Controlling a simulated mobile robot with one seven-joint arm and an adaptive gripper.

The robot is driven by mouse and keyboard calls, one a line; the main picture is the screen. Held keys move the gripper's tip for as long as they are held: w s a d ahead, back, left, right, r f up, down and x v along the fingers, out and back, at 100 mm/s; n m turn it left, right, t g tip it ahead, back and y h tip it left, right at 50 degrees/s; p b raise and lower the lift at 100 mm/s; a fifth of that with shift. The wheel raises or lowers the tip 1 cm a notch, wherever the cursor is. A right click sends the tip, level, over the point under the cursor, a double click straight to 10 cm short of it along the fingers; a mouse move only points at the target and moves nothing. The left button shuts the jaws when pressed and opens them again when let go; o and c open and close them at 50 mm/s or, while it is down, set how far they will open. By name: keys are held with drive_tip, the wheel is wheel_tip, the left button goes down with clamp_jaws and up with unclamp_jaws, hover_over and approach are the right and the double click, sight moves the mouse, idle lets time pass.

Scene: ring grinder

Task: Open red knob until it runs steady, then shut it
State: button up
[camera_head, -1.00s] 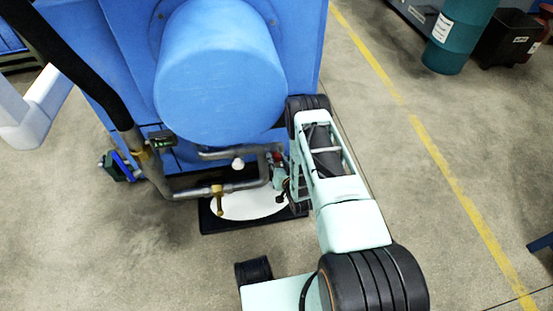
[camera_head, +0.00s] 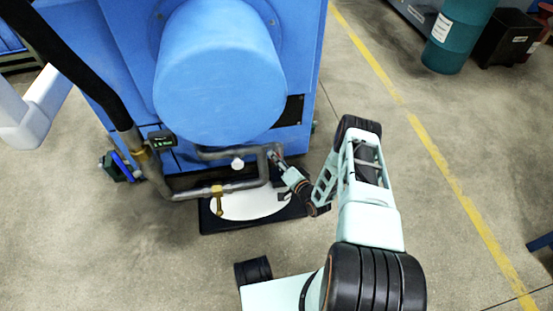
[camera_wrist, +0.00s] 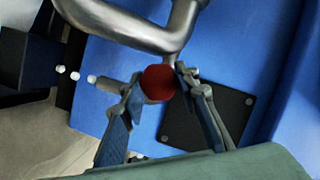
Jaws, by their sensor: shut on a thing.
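The red knob (camera_wrist: 158,83) is round and sits at the end of the grey pipe, between my fingertips in the wrist view. My gripper (camera_wrist: 157,88) is shut on it, one finger on each side. In the head view my gripper (camera_head: 277,162) reaches in from the right to the pipe's right end, and the red knob is not discernible there. The grey pipe (camera_head: 235,187) runs low in front of the blue machine (camera_head: 120,60). A small dark display (camera_head: 162,139) with green readout, too small to read, sits at the pipe's left.
A brass lever (camera_head: 218,197) and a white knob (camera_head: 237,164) are also on the piping. A white round surface (camera_head: 250,207) lies below on a black base (camera_head: 225,224). A black plate (camera_wrist: 210,115) is on the blue panel near my fingers.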

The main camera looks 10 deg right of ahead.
drive_tip(key=m+t, duration=0.1)
drive_tip(key=m, duration=0.2)
drive_tip(key=m+t+y, duration=0.1)
drive_tip(key=m, duration=0.1)
drive_tip(key=shift+w+d+m, duration=0.1)
drive_tip(key=shift+m, duration=0.3)
idle(0.5)
drive_tip(key=o, duration=1.2)
drive_tip(key=shift+c, duration=0.2)
drive_tip(key=shift+f, duration=0.1)
drive_tip(key=v, duration=0.7)
drive_tip(key=shift+s, duration=0.25)
drive_tip(key=shift+d, duration=0.15)
